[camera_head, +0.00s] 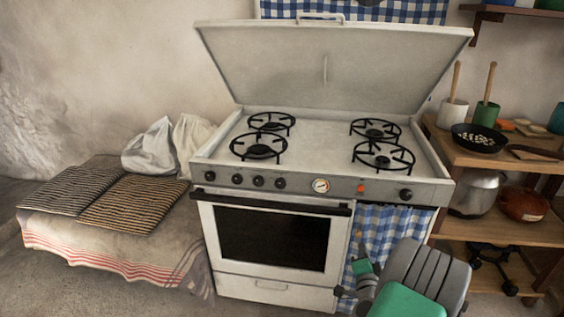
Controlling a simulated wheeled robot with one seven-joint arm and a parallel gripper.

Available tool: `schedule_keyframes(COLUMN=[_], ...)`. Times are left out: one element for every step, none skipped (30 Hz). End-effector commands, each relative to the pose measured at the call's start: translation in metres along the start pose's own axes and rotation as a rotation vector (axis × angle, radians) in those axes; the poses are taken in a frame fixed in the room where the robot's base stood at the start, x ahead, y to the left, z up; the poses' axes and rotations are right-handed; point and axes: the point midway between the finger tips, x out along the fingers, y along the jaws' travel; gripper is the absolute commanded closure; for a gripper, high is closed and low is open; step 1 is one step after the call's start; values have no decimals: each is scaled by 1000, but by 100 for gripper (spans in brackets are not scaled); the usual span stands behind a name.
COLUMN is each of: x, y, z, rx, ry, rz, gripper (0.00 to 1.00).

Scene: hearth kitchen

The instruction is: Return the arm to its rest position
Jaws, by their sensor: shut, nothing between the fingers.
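My arm (408,285), grey and green, is folded in the lower right of the head view, in front of the right part of the stove. My gripper (347,290) shows small and dark at the arm's left side, near the checked curtain. It is shut with nothing in it. Part of the arm is cut off by the bottom edge of the picture.
The white stove (270,285) stands close ahead with its lid (320,65) raised and its burners bare. A blue checked curtain (385,222) hangs right of the oven door. A wooden shelf (465,150) with a pan (479,137) is at right. A cloth-covered bench (110,250) is at left.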

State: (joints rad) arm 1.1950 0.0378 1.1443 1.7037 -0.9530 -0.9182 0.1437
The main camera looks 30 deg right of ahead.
Motion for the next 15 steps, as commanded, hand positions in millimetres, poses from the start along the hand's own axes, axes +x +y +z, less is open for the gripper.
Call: schedule_keyframes(x=[4,6,5,2,-3,-14,-24,-37,-58,-76,-96,-125,-148,-172,-203], y=[-41,-62,-93,-116,-137,-166,-186,-206,-232,-250,-267,-289,-303,-316,-331], z=[13,27,48,64,81,102,117,131,147,156,164,169,170,169,164], rx=[-59,-105,-176,-235,-296,-382,-449,-519,-618,-693,-769,-870,-943,-1014,-1100], ry=[-84,-149,-243,-317,-392,-491,-564,-635,-729,-797,-862,-942,-998,-1049,-1110], rz=[-27,-40,-57,-68,-78,-89,-94,-99,-102,-101,-97,-88,-79,-66,-45], gripper=[100,100,100,100,100,100,100,100,100,100,100,100,100,100,100])
